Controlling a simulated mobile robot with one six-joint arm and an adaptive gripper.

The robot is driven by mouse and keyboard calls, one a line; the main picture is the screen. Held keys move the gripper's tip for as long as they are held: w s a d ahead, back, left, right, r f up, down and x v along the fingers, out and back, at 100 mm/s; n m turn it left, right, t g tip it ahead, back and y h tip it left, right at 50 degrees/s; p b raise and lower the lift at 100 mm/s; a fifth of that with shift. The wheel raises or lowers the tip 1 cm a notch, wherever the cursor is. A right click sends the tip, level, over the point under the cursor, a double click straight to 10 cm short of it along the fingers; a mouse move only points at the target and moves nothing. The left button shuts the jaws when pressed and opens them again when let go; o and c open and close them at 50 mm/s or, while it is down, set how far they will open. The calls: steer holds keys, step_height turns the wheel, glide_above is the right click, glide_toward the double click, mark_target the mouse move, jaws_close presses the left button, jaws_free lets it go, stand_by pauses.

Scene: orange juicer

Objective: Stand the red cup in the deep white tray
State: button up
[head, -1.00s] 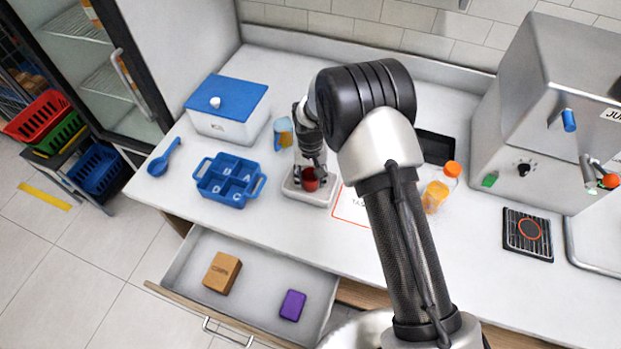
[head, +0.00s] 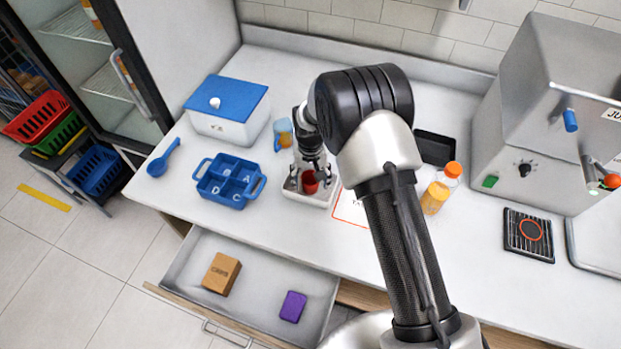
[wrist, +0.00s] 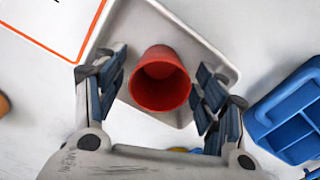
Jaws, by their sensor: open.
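The red cup (head: 310,182) is inside the deep white tray (head: 322,200) on the counter. In the wrist view the red cup (wrist: 160,80) shows its open mouth and seems to stand upright on the floor of the white tray (wrist: 218,56). My gripper (wrist: 160,88) is open, with one finger on each side of the cup and a gap at each side. In the head view my gripper (head: 309,178) is over the tray, partly in front of the cup.
A blue compartment tray (head: 230,180) stands left of the white tray. A blue-lidded box (head: 228,108) and a yellow-blue cup (head: 283,134) are behind. An orange-capped bottle (head: 440,188) and a black tray (head: 434,148) are right. An open drawer (head: 255,270) juts out in front.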

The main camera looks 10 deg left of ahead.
steer(key=shift+r, duration=0.1)
steer(key=d+r+p, duration=0.2)
steer(key=r, duration=0.9)
steer(key=d+r+p, duration=0.1)
steer(key=d+r, duration=0.2)
steer(key=r, duration=0.8)
steer(key=s+d+r+m+t, duration=0.1)
steer(key=s+d+r+t, duration=0.1)
steer(key=s+d+r, duration=0.65)
steer(key=s+d+r+m+t, duration=0.1)
steer(key=s+d+r, duration=0.3)
steer(key=s, duration=0.6)
steer(key=s+d+r+t, duration=0.1)
steer(key=s+d+r, duration=0.3)
steer(key=s+d, duration=0.3)
steer(key=s, duration=0.2)
steer(key=shift+s+d+m+t, duration=0.3)
steer(key=shift+s+d+m, duration=0.1)
steer(key=shift+r, duration=0.1)
